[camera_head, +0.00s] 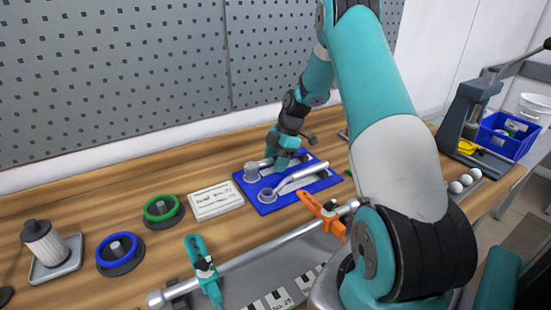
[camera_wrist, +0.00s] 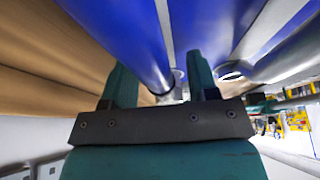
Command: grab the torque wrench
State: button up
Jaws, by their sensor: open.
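A blue mat (camera_head: 262,207) lies on the wooden bench with two long silver wrench-like tools on it. The nearer tool (camera_head: 300,180) has a ring-shaped head at its left end and a handle to the right. The farther tool (camera_head: 264,163) is partly hidden by my gripper (camera_head: 284,156). I cannot tell for sure which is the torque wrench. My gripper is open, low over the farther tool. In the wrist view, a grey bar (camera_wrist: 134,42) runs between the open fingers of my gripper (camera_wrist: 160,72); contact is unclear. Another grey bar (camera_wrist: 287,55) lies to the right.
A clamped rod (camera_head: 262,249) runs in front, with an orange clamp (camera_head: 323,215).

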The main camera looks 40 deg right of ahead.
grip_shut()
jog(key=shift+r, duration=0.1)
